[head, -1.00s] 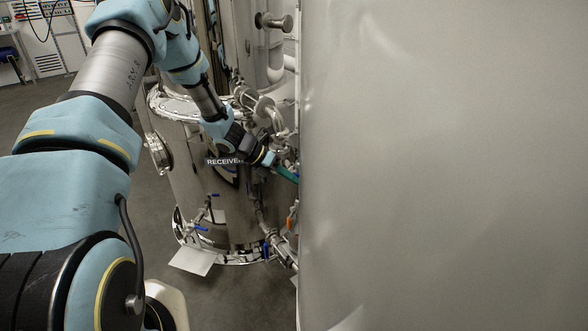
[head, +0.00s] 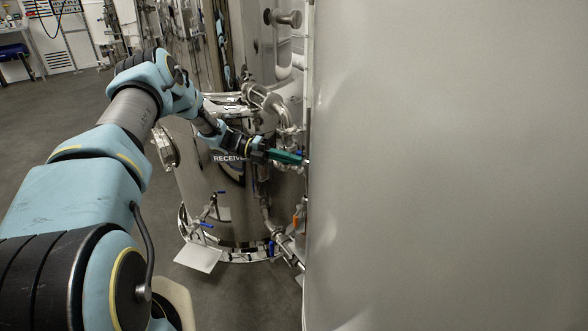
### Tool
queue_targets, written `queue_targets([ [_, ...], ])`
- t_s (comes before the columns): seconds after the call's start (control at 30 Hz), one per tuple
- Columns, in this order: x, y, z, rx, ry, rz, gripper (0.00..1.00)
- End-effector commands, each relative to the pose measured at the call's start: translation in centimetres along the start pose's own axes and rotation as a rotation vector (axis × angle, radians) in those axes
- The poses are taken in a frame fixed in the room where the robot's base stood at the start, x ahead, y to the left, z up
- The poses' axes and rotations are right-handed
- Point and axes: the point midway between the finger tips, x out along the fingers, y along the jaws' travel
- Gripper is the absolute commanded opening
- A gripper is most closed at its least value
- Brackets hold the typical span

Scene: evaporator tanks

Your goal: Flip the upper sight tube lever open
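My gripper (head: 300,160), with green fingers, is at the left edge of the large pale tank (head: 440,160). Its fingertips reach the thin upright pipework along that edge, and I cannot tell whether they touch anything. The fingers are small and seen from the side, so I cannot tell how wide they are apart. I cannot make out the upper sight tube lever; the gripper or the tank's edge may hide it. Lower down by the same edge there is a small orange handle (head: 296,217).
The shiny receiver tank (head: 225,190) stands behind and below my forearm, with pipes on top. Blue-handled valves (head: 271,248) sit low on it. A white plate (head: 198,257) juts out near its base. The large tank blocks the right side; open floor (head: 90,100) lies at left.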

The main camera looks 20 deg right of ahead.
Motion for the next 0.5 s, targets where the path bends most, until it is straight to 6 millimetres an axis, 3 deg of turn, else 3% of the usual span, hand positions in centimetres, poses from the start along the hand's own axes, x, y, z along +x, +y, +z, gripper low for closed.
queue_targets([
  [0.5,-0.84,0.04,0.86,-0.048,-0.004,-0.058,0.0],
])
